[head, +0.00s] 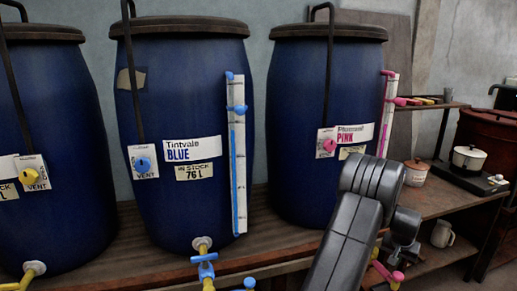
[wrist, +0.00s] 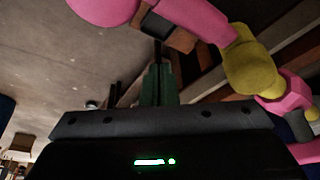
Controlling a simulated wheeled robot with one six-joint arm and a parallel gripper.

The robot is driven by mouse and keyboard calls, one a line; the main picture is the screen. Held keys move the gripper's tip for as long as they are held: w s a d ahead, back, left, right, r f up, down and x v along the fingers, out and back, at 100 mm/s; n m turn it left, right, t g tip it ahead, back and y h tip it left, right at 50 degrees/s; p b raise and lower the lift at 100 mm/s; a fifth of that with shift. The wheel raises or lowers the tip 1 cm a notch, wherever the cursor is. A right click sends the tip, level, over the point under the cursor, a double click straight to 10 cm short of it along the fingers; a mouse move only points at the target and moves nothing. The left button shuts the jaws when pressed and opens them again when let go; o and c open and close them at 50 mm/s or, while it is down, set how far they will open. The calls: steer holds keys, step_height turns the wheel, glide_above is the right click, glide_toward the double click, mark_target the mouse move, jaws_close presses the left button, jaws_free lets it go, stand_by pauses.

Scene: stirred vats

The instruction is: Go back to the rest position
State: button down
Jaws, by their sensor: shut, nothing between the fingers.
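My gripper (wrist: 158,70) shows in the wrist view as two dark green fingers close together, shut and empty. Pink parts (wrist: 205,22) of a tap pass close beyond the fingertips, joined to a yellow section (wrist: 250,65) at the right. I cannot tell whether the fingers touch them. In the head view my arm reaches in front of the pink vat (head: 300,130), and my fingers are hidden there. Part of the pink tap (head: 388,274) shows beside the arm.
A blue vat (head: 190,100) and a yellow-vented vat (head: 55,120) stand on the wooden bench (head: 145,262), with the blue tap (head: 205,262) jutting forward. A white pot (head: 468,158) and mug (head: 442,234) are at the right.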

steer(key=r, duration=0.1)
steer(key=w+d+r, duration=0.1)
steer(key=r, duration=0.1)
steer(key=w+r, duration=0.1)
steer(key=shift+d+r, duration=0.2)
steer(key=shift+d, duration=0.05)
steer(key=shift+w, duration=0.1)
stand_by(0.3)
